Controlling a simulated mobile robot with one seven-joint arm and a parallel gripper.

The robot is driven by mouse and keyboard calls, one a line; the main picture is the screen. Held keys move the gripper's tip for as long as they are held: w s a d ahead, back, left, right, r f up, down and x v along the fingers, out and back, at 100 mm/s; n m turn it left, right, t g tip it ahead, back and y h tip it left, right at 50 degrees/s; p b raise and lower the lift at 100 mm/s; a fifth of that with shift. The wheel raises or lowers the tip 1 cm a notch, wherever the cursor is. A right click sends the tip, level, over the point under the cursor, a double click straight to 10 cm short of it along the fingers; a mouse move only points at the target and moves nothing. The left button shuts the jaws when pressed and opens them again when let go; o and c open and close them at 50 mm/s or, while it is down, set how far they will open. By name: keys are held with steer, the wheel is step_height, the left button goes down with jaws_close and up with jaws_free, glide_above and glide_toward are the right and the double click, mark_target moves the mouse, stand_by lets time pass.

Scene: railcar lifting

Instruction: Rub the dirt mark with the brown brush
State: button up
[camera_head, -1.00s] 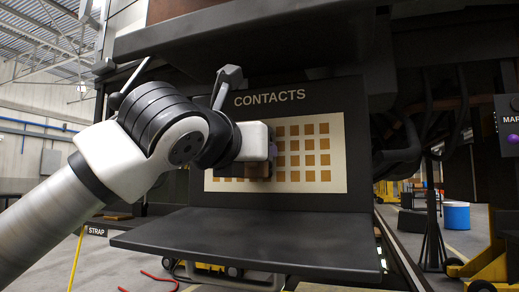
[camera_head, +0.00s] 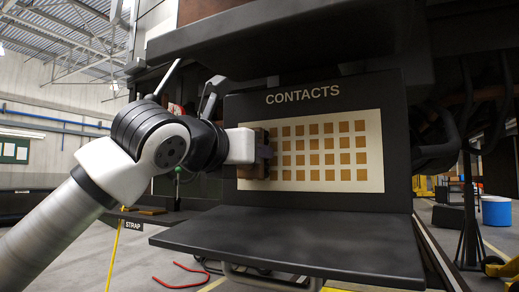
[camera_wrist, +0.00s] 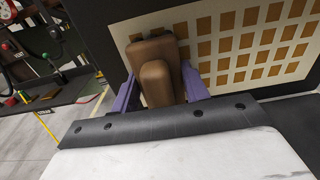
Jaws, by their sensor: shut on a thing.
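My gripper (camera_wrist: 160,92) is shut on the brown brush (camera_wrist: 156,72), which sits between its two purple fingers in the wrist view. In the head view the brush (camera_head: 262,160) is at the left end of the cream contacts panel (camera_head: 375,155), up against or very near its face. I cannot tell whether it touches. The panel carries rows of orange-brown squares under the word CONTACTS. No dirt mark can be made out; the brush and my gripper hide part of the panel's left side.
A dark shelf (camera_head: 300,245) juts out below the panel, and a dark overhang (camera_head: 290,45) is above it. A STRAP label (camera_head: 132,226) is at the left, beside a yellow strap (camera_head: 114,262). A red cable (camera_head: 180,280) lies on the floor. A blue drum (camera_head: 496,211) stands at the right.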

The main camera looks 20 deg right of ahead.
steer(key=shift+a, duration=0.15)
steer(key=shift+b+v, duration=0.65)
steer(key=shift+v, duration=2.25)
steer(key=shift+a, duration=0.1)
steer(key=shift+v, duration=1.45)
